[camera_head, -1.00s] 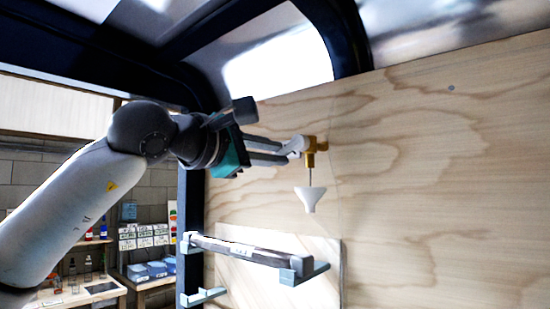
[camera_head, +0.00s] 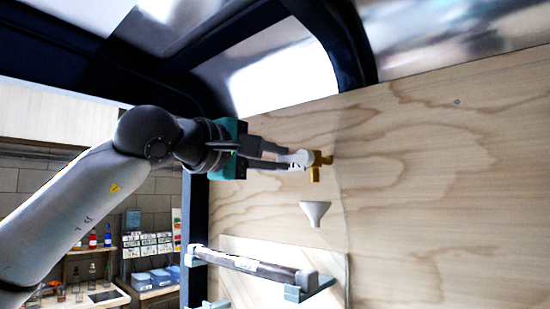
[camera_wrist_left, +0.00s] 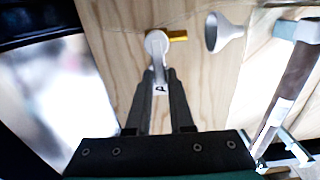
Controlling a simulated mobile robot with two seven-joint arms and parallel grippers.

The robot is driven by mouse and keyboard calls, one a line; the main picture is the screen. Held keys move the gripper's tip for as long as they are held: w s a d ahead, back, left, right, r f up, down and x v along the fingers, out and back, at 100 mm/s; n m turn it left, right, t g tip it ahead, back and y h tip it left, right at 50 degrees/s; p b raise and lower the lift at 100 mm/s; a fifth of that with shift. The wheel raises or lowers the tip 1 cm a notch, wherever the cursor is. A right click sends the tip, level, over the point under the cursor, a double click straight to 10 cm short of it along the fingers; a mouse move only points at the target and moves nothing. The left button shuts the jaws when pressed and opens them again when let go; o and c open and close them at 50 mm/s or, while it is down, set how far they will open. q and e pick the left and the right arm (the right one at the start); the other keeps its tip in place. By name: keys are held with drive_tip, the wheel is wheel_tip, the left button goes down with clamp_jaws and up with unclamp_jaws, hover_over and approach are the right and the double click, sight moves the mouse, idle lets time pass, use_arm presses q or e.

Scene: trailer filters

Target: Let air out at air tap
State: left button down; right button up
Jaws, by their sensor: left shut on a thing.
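The brass air tap (camera_head: 318,173) sticks out from the plywood wall; its brass body also shows in the left wrist view (camera_wrist_left: 178,35). Its white handle (camera_wrist_left: 157,45) has a round end and a narrow lever with a dark mark. My left gripper (camera_head: 290,161) reaches in from the left and is shut on the handle; the fingertips (camera_wrist_left: 158,78) lie on both sides of the lever. A white funnel (camera_head: 315,213) is below the tap's outlet, apart from it, and also shows in the left wrist view (camera_wrist_left: 224,33). My right gripper is out of view.
A dark cylinder (camera_head: 250,265) lies across grey brackets (camera_head: 312,287) on the wall below the funnel. The plywood wall (camera_head: 440,200) to the right is clear. Shelves with bottles (camera_head: 92,240) and blue boxes stand at the far left.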

use_arm(q)
drive_tip(key=c, duration=0.8)
unclamp_jaws()
drive_tip(key=shift+s+a+b, duration=0.3)
drive_tip(key=shift+s+b, duration=0.05)
drive_tip(key=shift+s, duration=0.15)
drive_tip(key=b+v, duration=0.4)
drive_tip(key=v, duration=1)
drive_tip(key=shift+r, duration=0.1)
